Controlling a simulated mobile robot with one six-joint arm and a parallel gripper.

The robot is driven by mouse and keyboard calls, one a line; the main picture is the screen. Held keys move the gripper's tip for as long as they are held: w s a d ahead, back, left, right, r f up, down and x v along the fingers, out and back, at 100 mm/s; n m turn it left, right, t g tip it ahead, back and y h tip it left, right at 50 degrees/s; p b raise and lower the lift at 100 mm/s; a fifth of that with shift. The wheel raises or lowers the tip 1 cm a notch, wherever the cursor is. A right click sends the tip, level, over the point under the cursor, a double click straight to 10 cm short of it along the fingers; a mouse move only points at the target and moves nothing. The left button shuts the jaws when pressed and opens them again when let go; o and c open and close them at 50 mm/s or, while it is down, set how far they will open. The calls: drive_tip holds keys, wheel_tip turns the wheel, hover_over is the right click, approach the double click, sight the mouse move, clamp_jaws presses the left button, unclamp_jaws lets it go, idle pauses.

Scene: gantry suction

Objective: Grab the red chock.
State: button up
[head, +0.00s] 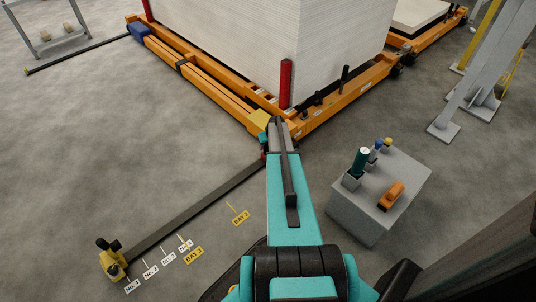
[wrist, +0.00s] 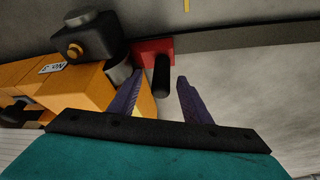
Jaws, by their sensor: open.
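The red chock (wrist: 150,50) shows in the wrist view at the upper middle, as a red block with a black cylindrical grip (wrist: 162,78) pointing toward me. It sits beside a dark rail and the orange frame. My gripper (wrist: 160,76) is open, with two purple fingers. In the picture the black grip lies between the fingertips; I see no finger closed on it, and the depth between them is unclear. In the head view a small bit of red (head: 263,155) shows beside the end of my arm, which hides most of that spot.
The orange frame (head: 325,118) carries a large white stack (head: 245,35) and a red post (head: 286,84). A dark floor rail (head: 195,210) runs down left to a yellow end unit (head: 113,264). A grey block (head: 350,212) with tools stands right. Floor left is clear.

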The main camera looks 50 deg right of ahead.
drive_tip(key=shift+b+x, duration=0.75)
drive_tip(key=shift+x, duration=1.5)
drive_tip(key=shift+a, duration=0.15)
clamp_jaws()
